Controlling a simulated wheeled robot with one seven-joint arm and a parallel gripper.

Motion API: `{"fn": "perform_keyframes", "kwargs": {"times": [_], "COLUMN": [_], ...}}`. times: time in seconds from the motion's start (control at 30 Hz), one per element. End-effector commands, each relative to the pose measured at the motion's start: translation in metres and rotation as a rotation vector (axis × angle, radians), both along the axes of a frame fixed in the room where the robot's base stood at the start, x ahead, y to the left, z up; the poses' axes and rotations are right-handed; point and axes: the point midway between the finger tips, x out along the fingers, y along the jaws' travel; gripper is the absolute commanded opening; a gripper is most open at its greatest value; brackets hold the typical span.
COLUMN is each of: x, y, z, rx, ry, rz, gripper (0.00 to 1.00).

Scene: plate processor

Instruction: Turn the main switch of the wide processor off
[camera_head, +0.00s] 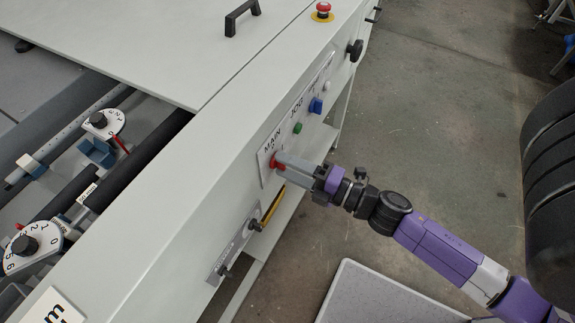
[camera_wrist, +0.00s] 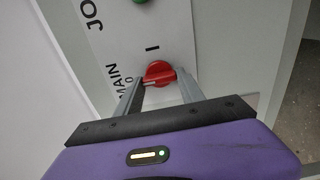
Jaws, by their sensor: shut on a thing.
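The main switch is a red rotary knob (camera_head: 274,165) on a pale plate marked MAIN, on the side of the wide processor (camera_head: 205,175). In the wrist view the red knob (camera_wrist: 159,71) sits between my two grey fingertips. A pale line shows on its lower left part, near the small O mark; the I mark (camera_wrist: 152,48) is above it. My gripper (camera_head: 281,160) reaches the panel from the right and is shut on the knob, as the wrist view also shows (camera_wrist: 160,80). The fingers hide part of the knob in the head view.
A green button (camera_head: 298,128) and a blue switch (camera_head: 316,105) lie farther along the panel. A red emergency button (camera_head: 323,8) is on top. Open floor (camera_head: 450,130) lies to the right.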

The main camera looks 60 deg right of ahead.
Motion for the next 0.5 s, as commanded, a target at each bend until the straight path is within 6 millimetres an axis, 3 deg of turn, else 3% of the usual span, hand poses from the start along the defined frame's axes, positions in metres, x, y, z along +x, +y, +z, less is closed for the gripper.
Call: {"fn": "perform_keyframes", "kwargs": {"times": [0.23,0.27,0.3,0.37,0.5], "x": [-0.0003,-0.0003,-0.0003,-0.0002,-0.0002], "y": [0.0016,0.0016,0.0016,0.0013,0.0008], "z": [-0.001,-0.001,-0.001,-0.0009,-0.0006], "rx": [-0.002,-0.002,-0.002,-0.001,-0.001], "ry": [0.002,0.002,0.002,0.002,0.001], "rz": [0.004,0.004,0.004,0.003,0.002], "gripper": [0.05,0.49,0.57,0.67,0.67]}}
